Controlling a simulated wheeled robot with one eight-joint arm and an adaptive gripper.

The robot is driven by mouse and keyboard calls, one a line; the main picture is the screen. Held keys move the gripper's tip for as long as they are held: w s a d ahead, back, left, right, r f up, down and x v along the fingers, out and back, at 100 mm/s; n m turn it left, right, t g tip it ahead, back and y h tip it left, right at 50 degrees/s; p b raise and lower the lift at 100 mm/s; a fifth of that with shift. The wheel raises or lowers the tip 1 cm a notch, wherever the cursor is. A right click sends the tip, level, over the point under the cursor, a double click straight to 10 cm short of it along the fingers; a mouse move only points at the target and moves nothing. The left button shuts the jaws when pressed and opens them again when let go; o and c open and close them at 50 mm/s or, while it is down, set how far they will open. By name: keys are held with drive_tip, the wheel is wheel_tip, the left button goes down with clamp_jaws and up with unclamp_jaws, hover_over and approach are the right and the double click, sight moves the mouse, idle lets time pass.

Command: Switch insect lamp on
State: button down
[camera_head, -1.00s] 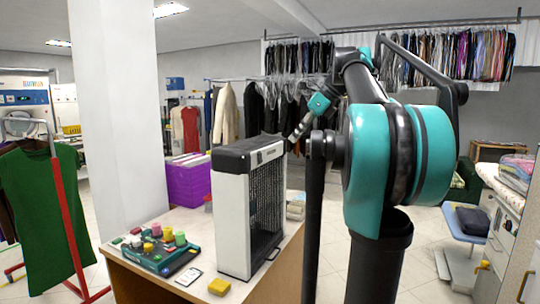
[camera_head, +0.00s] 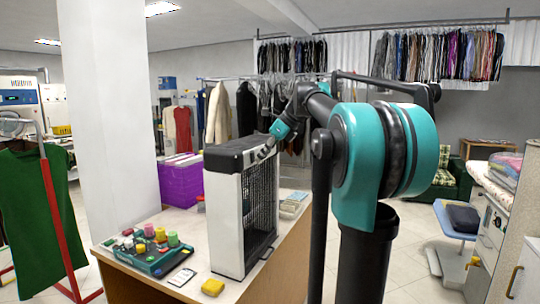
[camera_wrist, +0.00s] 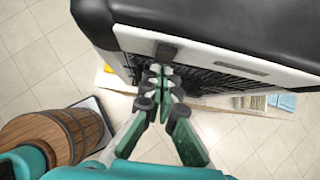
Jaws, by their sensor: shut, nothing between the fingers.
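The insect lamp (camera_head: 228,220) is a tall box with a white frame, black top and dark mesh front, upright on the table. In the wrist view its white frame (camera_wrist: 215,58) and dark top fill the upper part. A small dark part, possibly its switch (camera_wrist: 166,52), sits on the frame. My gripper (camera_wrist: 162,74) is shut and empty, its fingertips just below that dark part. I cannot tell whether they touch it. In the head view my gripper (camera_head: 269,149) is at the lamp's upper right edge, its tips partly hard to make out.
The table (camera_head: 280,262) also bears a sewing kit tray (camera_head: 150,262) with spools, a yellow block (camera_head: 213,287) and a white card (camera_head: 181,277). A purple crate (camera_head: 181,184) stands behind. A wooden barrel (camera_wrist: 45,135) is at lower left in the wrist view.

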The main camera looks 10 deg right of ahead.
drive_tip(key=shift+w+a, duration=0.1)
drive_tip(key=shift+a, duration=0.1)
drive_tip(key=shift+w+a+f, duration=0.2)
drive_tip(key=shift+a, duration=0.05)
drive_tip(key=shift+r, duration=0.1)
drive_tip(key=shift+r, duration=0.75)
drive_tip(key=shift+d, duration=0.1)
drive_tip(key=shift+s+d, duration=0.2)
drive_tip(key=s+d+f+v, duration=0.1)
drive_tip(key=v, duration=1.1)
drive_tip(key=shift+s+d, duration=0.2)
drive_tip(key=shift+d, duration=0.2)
